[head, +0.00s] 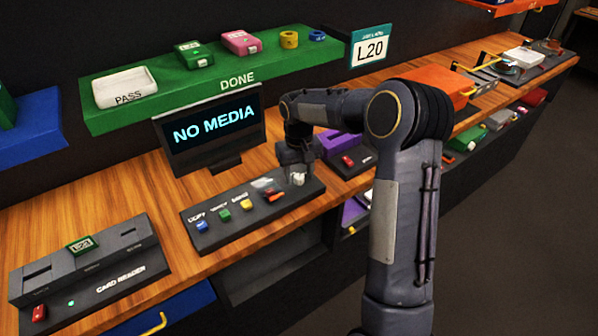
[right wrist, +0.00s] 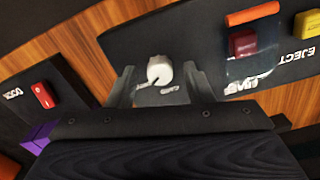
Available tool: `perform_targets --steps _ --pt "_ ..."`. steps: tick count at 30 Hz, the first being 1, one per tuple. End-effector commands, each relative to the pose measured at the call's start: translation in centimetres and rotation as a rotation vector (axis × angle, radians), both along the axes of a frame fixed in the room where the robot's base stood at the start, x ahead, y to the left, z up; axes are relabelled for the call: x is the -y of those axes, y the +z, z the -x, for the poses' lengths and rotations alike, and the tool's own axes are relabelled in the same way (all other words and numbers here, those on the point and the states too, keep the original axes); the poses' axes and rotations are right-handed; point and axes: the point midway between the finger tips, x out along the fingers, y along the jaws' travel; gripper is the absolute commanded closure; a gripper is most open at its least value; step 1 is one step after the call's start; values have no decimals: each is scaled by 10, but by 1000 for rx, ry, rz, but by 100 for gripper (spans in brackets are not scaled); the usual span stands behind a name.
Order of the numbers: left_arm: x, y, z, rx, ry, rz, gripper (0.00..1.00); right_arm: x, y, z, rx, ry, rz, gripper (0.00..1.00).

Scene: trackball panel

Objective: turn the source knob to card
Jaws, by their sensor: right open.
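The white source knob (right wrist: 159,70) sits on the dark control panel (right wrist: 135,40), with two small white labels below it in the right wrist view. The right one seems to read card; the other is hard to read. A mark on the knob points toward its lower left there. My right gripper (right wrist: 161,80) is open, with one finger on each side of the knob and gaps showing between. In the head view the knob (head: 297,179) shows just below my right gripper (head: 296,163). My left gripper is not in view.
The screen (head: 212,125) reads NO MEDIA. Blue, green and yellow buttons (head: 246,204) and a clear-covered red button (right wrist: 243,43) share the panel. A card reader (head: 90,265) stands at left. A green shelf (head: 215,78) is behind; a purple-topped unit (head: 345,150) is right.

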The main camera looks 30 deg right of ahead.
Motion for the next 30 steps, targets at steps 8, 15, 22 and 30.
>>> perform_targets --steps 8,15,22,30 --pt "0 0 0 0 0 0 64 0 0 0 0 0 0 80" --pt "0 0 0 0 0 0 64 0 0 0 0 1 0 98" --pt "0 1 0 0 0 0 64 0 1 0 0 46 0 98" --pt "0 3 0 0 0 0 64 0 1 0 -1 217 0 98"
